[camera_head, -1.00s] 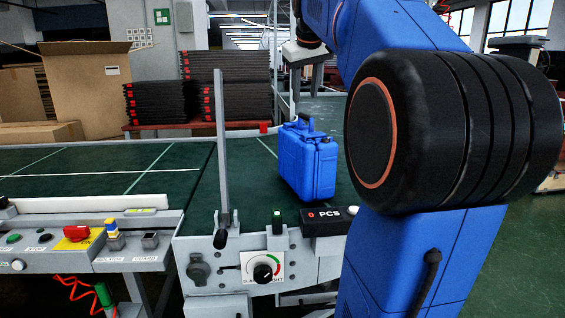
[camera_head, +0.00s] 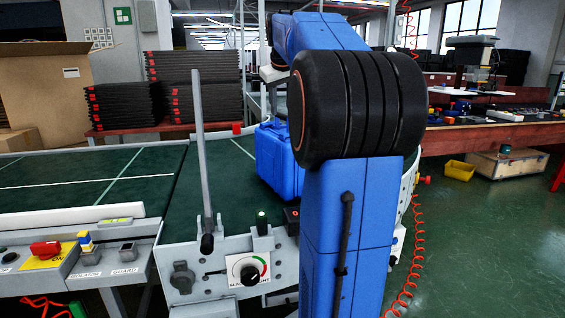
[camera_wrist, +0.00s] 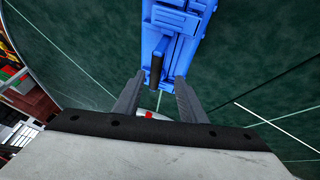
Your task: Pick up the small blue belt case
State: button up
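The small blue belt case (camera_head: 277,160) stands upright on the green conveyor belt (camera_head: 215,190) in the head view, its right side and top partly hidden by my arm. In the wrist view the case (camera_wrist: 178,45) lies just beyond and partly between the fingers of my gripper (camera_wrist: 157,88), with its dark handle (camera_wrist: 156,70) lying between the fingertips. The fingers are apart, with visible gaps beside the handle. The gripper itself is hidden behind my arm in the head view.
A grey upright post (camera_head: 200,150) and a control panel with a dial (camera_head: 248,270) stand at the belt's near edge. Black stacked trays (camera_head: 205,95) are behind. A workbench (camera_head: 490,135) and a yellow bin (camera_head: 459,170) are at the right, with clear floor before them.

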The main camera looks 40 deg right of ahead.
aim_at(283, 116)
jog(key=shift+d+x, duration=0.2)
jog(key=shift+x, duration=1.5)
jog(key=shift+d+x, duration=0.25)
jog(key=shift+x, duration=1.4)
jog(key=shift+r, duration=0.15)
grip_shut()
jog(key=shift+r, duration=0.1)
